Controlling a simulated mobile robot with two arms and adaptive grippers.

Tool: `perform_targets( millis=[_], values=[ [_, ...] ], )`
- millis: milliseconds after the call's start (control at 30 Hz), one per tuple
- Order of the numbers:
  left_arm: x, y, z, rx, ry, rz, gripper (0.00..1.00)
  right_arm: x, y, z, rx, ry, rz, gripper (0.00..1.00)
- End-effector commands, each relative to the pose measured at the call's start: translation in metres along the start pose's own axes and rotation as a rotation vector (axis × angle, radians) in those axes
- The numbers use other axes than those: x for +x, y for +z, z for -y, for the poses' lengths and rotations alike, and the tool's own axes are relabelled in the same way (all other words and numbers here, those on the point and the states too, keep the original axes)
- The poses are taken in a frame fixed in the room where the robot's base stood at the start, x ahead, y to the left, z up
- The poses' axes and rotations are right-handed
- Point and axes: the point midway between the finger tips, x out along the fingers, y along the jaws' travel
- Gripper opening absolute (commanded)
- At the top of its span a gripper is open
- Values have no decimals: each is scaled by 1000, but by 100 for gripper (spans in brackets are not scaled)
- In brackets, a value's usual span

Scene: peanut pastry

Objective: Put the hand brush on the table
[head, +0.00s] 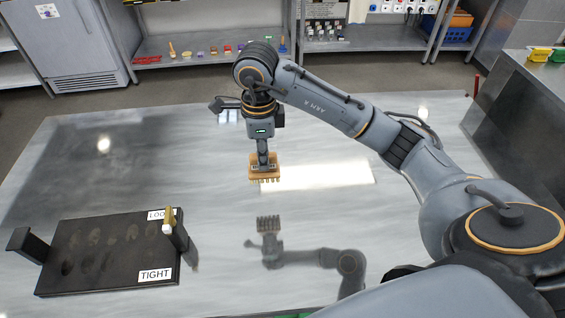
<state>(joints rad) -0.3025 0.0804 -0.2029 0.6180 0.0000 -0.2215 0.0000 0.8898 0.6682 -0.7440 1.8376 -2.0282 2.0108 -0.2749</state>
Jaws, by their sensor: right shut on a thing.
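The hand brush (264,168) has a tan wooden block with pale bristles pointing down. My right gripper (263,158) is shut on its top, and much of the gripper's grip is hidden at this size. The brush hangs above the shiny grey table (330,215), with a gap below it. Its reflection shows lower down on the tabletop. My left gripper is not in view.
A black board (105,250) labelled LOOSE and TIGHT lies at the table's left front, with a small brass-coloured item (169,217) at its right end. The table's middle is mostly clear. A shelf (205,50) with several small items stands behind.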

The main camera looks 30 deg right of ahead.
Motion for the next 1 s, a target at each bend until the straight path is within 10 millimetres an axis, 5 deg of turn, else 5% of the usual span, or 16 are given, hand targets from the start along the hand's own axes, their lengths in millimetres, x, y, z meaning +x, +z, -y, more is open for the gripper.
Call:
perform_targets(
  millis=[167, 400, 1000],
  values=[
    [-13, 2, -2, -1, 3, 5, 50, 18, -36, 29, 5, 4, -4, 0],
    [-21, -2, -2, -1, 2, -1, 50, 59, -59, 49, 0, 2, -1, 0],
    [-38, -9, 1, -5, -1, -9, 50, 109, -69, 60, -4, -2, 2, 0]
  ],
)
